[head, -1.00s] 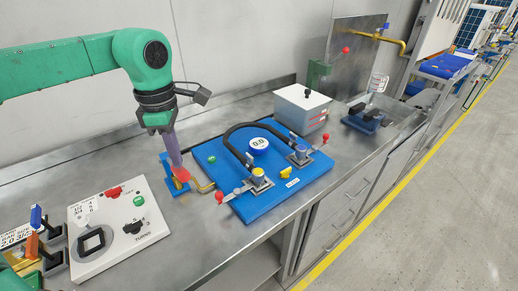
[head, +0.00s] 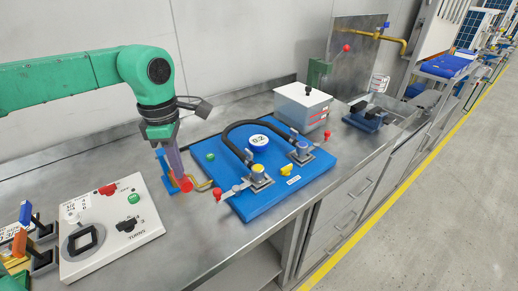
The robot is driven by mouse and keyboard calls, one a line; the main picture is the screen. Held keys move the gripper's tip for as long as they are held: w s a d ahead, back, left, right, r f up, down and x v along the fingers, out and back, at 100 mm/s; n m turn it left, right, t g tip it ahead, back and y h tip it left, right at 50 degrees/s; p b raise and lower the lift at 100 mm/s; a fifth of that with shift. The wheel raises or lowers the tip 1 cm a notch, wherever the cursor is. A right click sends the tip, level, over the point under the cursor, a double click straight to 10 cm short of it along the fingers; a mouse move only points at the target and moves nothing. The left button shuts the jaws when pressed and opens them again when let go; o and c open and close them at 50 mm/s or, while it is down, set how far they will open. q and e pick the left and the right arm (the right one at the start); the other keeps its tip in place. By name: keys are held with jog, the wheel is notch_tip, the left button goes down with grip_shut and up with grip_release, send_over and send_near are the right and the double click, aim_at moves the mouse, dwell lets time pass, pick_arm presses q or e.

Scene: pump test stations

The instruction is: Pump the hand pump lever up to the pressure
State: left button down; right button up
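The hand pump (head: 163,164) is a small blue stand at the left of the blue board (head: 262,207). A red knob (head: 186,184) shows low at the pump's front. My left gripper (head: 181,177) is above the pump, with a long purple piece reaching down from its jaws to the red knob. I cannot tell whether this piece is its fingers or something held, nor how far the jaws are closed. The round white gauge (head: 258,141) on the board reads 0.2. My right gripper is not in view.
A black hose (head: 240,127) arches over the board between two valves with red-tipped handles (head: 218,195). A white control panel (head: 110,228) lies front left. A grey-white box (head: 302,107) stands behind right. Bare steel worktop (head: 190,240) lies in front of the board.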

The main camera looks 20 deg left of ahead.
pick_arm(q)
jog(key=shift+f+b, duration=1.3)
jog(key=shift+f, duration=0.65)
notch_tip(320, 180, up, 9)
jog(key=p, duration=0.7)
jog(key=shift+r+p, duration=0.1)
jog(key=shift+p, duration=0.25)
